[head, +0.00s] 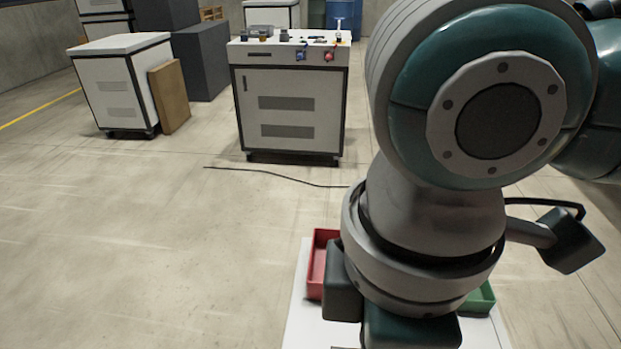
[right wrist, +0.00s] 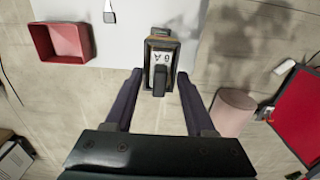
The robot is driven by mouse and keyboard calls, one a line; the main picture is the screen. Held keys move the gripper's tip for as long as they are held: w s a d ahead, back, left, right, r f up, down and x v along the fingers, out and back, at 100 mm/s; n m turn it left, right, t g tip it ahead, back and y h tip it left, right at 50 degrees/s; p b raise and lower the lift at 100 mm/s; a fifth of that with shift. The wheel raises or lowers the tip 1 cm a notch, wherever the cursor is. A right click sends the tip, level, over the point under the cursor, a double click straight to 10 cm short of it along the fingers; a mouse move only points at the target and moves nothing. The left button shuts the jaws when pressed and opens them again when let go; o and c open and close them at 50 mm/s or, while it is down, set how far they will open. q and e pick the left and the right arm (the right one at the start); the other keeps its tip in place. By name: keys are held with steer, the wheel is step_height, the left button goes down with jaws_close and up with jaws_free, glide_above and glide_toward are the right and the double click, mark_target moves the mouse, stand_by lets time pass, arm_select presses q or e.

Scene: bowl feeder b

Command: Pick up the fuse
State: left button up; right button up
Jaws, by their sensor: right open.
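A small dark-framed block with a white lettered face, which looks like the fuse (right wrist: 160,66), lies at the edge of the white tabletop in the right wrist view. The lettering is too small to read surely. My right gripper (right wrist: 159,76) is open, with its two dark fingers on either side of the lower part of this block. I cannot tell how far above it the fingertips are. In the head view my right arm covers most of the tabletop, so the block and the right gripper are hidden there. My left gripper is in neither view.
A red tray (head: 318,264) and a green tray (head: 481,299) stand on the white table (head: 301,321); the red tray also shows in the right wrist view (right wrist: 67,42). A white cabinet (head: 290,107) stands beyond. The floor at left is open.

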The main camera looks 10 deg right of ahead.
steer(key=shift+c, duration=0.2)
jaws_close()
steer(key=shift+r, duration=0.1)
stand_by(0.5)
